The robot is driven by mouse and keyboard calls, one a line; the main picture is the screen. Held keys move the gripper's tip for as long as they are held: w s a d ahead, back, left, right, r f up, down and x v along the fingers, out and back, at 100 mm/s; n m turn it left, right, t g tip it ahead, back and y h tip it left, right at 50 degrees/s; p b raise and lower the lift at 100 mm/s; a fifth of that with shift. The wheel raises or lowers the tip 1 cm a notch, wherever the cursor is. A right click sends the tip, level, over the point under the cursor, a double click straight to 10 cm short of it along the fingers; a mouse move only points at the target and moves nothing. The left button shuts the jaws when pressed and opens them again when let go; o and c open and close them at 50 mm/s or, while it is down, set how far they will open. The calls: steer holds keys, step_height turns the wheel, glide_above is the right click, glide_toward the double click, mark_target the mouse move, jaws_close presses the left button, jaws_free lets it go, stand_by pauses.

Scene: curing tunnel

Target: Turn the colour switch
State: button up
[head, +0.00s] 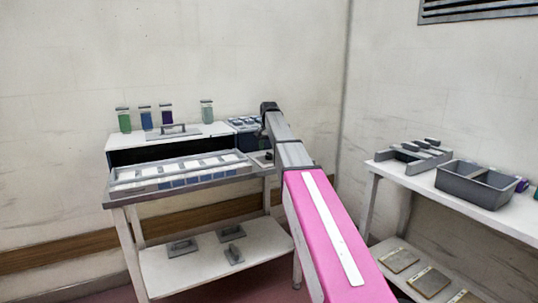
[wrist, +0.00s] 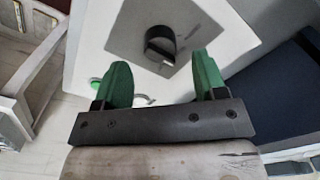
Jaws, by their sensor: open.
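The colour switch (wrist: 160,40) shows in the wrist view as a round black knob with a lighter bar. It stands on a grey plate (wrist: 122,38) set in a white panel. My gripper (wrist: 160,62) is open, its two green fingers spread apart with nothing between them. The knob lies just beyond the fingertips, roughly centred on the gap. I see no contact. In the head view my arm reaches to the right end of the workbench, and its fingers are hidden. I cannot make out the switch for sure there.
A right-hand table (head: 455,205) holds a grey bin (head: 478,190). In the wrist view, a green round mark (wrist: 95,82) lies by the left finger.

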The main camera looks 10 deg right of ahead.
mark_target(269, 153)
steer(key=shift+f, duration=1.65)
steer(key=c, duration=0.9)
steer(key=shift+n, duration=0.3)
steer(key=n, duration=0.4)
steer(key=shift+n, duration=2.7)
